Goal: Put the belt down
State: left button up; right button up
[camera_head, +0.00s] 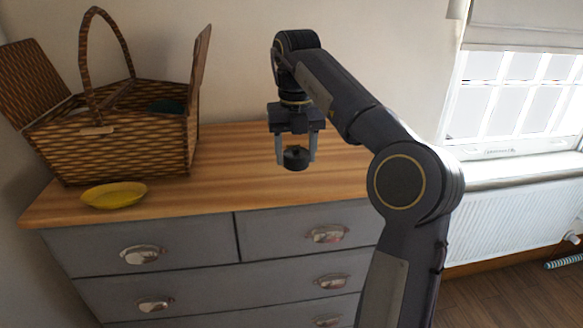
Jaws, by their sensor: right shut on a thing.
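My right gripper (296,152) points down over the wooden top of the grey dresser (225,190). It is shut on a small dark rounded thing, which I take to be the rolled belt (296,158). The belt sits between the two grey fingertips. I cannot tell for sure whether it touches the dresser top or hangs just above it. My left gripper is not in view.
A wicker picnic basket (120,150) with open lids stands at the left of the dresser top. A yellow dish (114,195) lies in front of it. The wood between basket and gripper is clear. A window (515,95) and radiator (515,215) are at the right.

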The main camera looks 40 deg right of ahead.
aim_at(294, 183)
jog(key=f, duration=0.1)
jog(key=w+d+f, duration=0.1)
jog(key=w+f, duration=0.1)
jog(key=shift+w+d+f, duration=0.15)
jog(key=shift+d+f, duration=0.1)
jog(key=shift+f, duration=0.05)
jog(key=shift+w+d+f, duration=0.1)
jog(key=shift+f, duration=0.5)
jog(key=shift+w+d+f, duration=0.1)
jog(key=shift+f, duration=0.5)
jog(key=shift+f+p, duration=0.35)
jog(key=shift+f, duration=0.2)
jog(key=o, duration=1)
jog(key=shift+f, duration=0.15)
